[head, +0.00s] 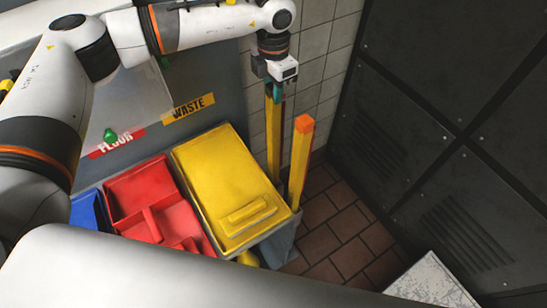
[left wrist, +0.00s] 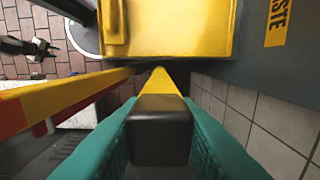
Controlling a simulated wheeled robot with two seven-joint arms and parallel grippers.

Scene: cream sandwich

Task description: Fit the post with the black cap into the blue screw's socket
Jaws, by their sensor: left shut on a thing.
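In the head view my left gripper (head: 273,92) is above the top of a yellow post (head: 273,140) beside the yellow bin. In the left wrist view its teal fingers (left wrist: 160,125) are shut on this post, one on each side of its black cap (left wrist: 162,138). The yellow shaft (left wrist: 160,82) runs away from the camera below the cap. The post looks upright in the head view, and its lower end is hidden behind the bin. I can make out no blue screw or socket. A dark gripper-like shape (left wrist: 35,47), perhaps my right gripper, is small at upper left.
A second yellow post with an orange top (head: 301,155) stands close to the right. The yellow-lidded bin (head: 215,180), a red bin (head: 150,195) and a blue bin (head: 88,212) stand to the left. A tiled wall (head: 318,60) is behind; brown floor tiles (head: 345,235) are clear at right.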

